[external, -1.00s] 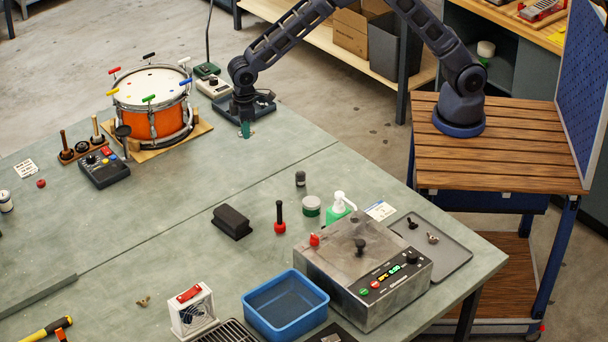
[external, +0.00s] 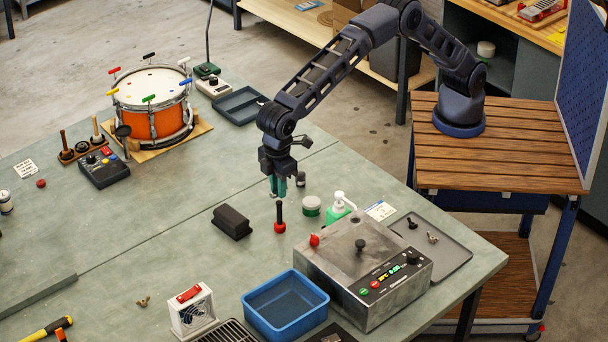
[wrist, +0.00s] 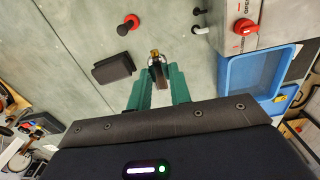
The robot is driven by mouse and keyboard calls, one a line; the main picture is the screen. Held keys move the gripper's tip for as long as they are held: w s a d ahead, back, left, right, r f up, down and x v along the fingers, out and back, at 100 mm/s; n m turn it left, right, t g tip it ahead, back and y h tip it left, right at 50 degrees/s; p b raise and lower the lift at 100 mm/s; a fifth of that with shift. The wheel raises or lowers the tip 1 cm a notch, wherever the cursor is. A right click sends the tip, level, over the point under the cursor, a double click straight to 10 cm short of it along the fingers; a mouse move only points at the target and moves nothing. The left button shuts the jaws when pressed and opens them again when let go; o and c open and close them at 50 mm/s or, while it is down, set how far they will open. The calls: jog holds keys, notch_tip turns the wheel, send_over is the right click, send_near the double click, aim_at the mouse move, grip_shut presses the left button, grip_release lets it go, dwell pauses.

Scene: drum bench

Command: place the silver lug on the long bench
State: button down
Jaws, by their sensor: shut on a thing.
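My gripper (external: 278,187) has teal fingers and hangs over the grey-green bench (external: 160,235), near the red-based black-handled tool. In the wrist view, its fingers (wrist: 157,75) are shut on a small metallic piece, the lug (wrist: 155,58), with a brassy tip and a paler body. The fingers hide part of it, and it is too small to make out in the external view. A wooden-topped bench (external: 290,17) stands behind, across the floor. I cannot tell which one is the long bench.
Below my gripper are a black block (external: 232,222) and the red-based tool (external: 279,218). A green-lidded jar (external: 312,207), pump bottle (external: 340,203), metal box (external: 362,268) and blue bin (external: 285,304) stand to the right and front. The orange drum (external: 152,105) stands left.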

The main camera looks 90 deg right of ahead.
aim_at(289, 257)
jog(key=s+a, duration=0.3)
notch_tip(289, 257, down, 19)
jog(key=shift+w+a, duration=0.1)
jog(key=shift+a, duration=0.05)
dwell(0.5)
jog(key=c, duration=1.3)
grip_release()
jog(key=shift+f, duration=0.15)
notch_tip(289, 257, up, 12)
jog(key=shift+r, duration=0.2)
